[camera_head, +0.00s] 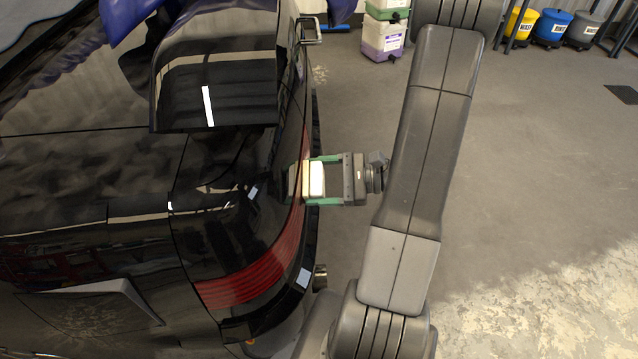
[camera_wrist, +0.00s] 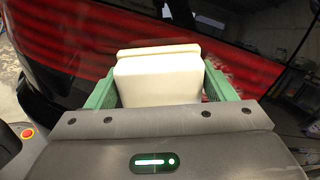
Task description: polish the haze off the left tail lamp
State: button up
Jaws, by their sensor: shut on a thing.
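My gripper (camera_head: 316,181) has green fingers and is shut on a cream-white polishing block (camera_head: 316,179), which fills the space between the fingers in the wrist view (camera_wrist: 158,78). The red tail lamp (camera_head: 262,268) wraps around the corner of the black car. The block's far face is at the lamp's surface; I cannot tell whether it presses on it. In the wrist view the striped red lamp (camera_wrist: 85,50) runs behind the block. A paler, mottled patch shows just right of the block there. The lamp area behind the block is hidden.
The black car (camera_head: 90,170) fills the left side, with a raised panel (camera_head: 215,80) above the lamp. An exhaust tip (camera_head: 320,277) juts out below.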

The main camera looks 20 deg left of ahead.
aim_at(308, 145)
jog(key=shift+w+a+r+p, duration=0.1)
jog(key=shift+w+a+p, duration=0.4)
jog(key=shift+w, duration=1.4)
jog(key=shift+w+a+f+p, duration=0.15)
jog(key=shift+w+a, duration=0.65)
jog(key=shift+w, duration=1.1)
jog(key=shift+w+a+r+p, duration=0.15)
jog(key=shift+w+a+p, duration=0.35)
jog(key=shift+w, duration=1.4)
jog(key=shift+s+d+b, duration=0.15)
jog(key=shift+s+d, duration=0.05)
jog(key=shift+s, duration=0.7)
jog(key=shift+s+d+b, duration=0.15)
jog(key=shift+s, duration=0.7)
